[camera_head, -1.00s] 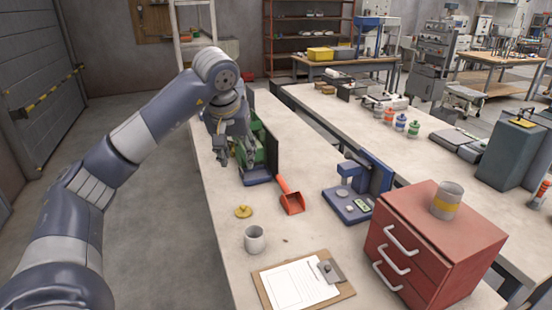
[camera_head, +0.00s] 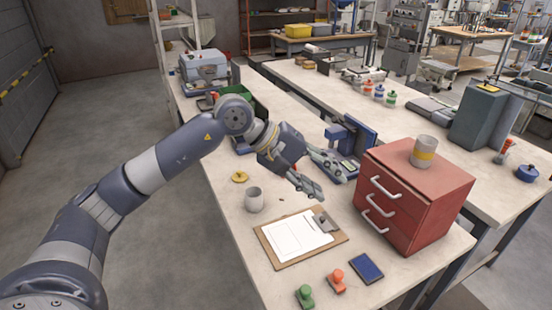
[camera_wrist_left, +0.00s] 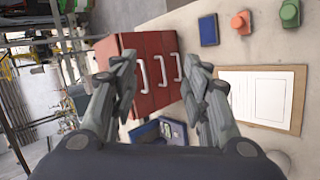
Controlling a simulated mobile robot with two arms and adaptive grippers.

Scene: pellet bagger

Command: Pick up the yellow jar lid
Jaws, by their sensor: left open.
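The yellow jar lid (camera_head: 240,176) lies flat on the near workbench, with a small knob on top, just behind and left of a grey-white cup (camera_head: 254,200). My left gripper (camera_head: 316,180) is open and empty above the bench, to the right of the lid and cup. In the left wrist view my left gripper (camera_wrist_left: 160,85) has its fingers spread, with the red drawer cabinet showing between them. The lid does not show in that view. My right gripper is in neither view.
A red drawer cabinet (camera_head: 415,195) with a jar (camera_head: 423,152) on top stands right of the gripper. A clipboard (camera_head: 300,237), green stamp (camera_head: 305,296), orange stamp (camera_head: 337,281) and blue pad (camera_head: 366,268) lie in front. A blue press-like device (camera_head: 350,145) stands behind.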

